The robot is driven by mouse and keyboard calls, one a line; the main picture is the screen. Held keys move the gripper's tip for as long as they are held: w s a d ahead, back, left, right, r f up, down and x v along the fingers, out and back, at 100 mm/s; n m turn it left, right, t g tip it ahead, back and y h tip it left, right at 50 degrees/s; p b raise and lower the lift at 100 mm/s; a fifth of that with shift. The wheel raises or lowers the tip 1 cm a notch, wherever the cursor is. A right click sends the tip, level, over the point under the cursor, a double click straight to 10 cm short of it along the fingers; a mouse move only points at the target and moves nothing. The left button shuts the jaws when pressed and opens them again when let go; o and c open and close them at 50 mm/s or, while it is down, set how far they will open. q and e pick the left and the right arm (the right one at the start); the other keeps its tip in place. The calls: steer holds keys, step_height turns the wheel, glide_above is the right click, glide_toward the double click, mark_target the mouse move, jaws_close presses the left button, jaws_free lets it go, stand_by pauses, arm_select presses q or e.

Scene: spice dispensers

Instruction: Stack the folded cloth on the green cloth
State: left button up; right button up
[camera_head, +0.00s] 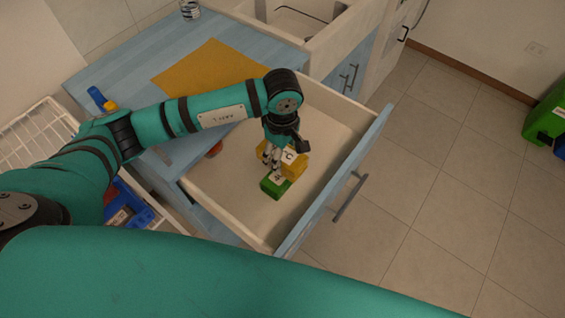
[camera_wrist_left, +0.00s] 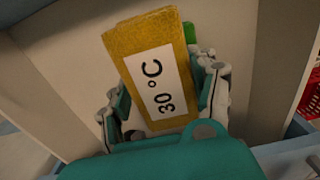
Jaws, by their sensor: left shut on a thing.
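The yellow folded cloth (camera_head: 296,167) is a thick block with a white label, and its "30 °C" print shows in the left wrist view (camera_wrist_left: 142,47). My left gripper (camera_head: 272,160) is over the open drawer, with its fingers shut on both sides of this cloth. The green cloth (camera_head: 274,188) has a white label and is in the drawer, beside and below the yellow cloth in the head view. Only a small green corner (camera_wrist_left: 189,32) shows behind the yellow cloth in the wrist view. I cannot tell whether the two cloths touch. My right gripper is not visible.
A white wire rack (camera_head: 38,135) and blue crate (camera_head: 140,212) are at left. Green containers (camera_head: 545,118) stand far right.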

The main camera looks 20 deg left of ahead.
arm_select(q)
steer(key=shift+f, duration=0.75)
step_height(320, 180, down, 3)
steer(key=shift+f+p, duration=0.1)
steer(key=shift+p, duration=0.35)
steer(key=shift+f, duration=0.2)
steer(key=shift+f+b, duration=0.25)
steer(key=shift+b, duration=0.1)
steer(key=o, duration=0.9)
steer(key=shift+r, duration=0.1)
steer(key=o, duration=0.3)
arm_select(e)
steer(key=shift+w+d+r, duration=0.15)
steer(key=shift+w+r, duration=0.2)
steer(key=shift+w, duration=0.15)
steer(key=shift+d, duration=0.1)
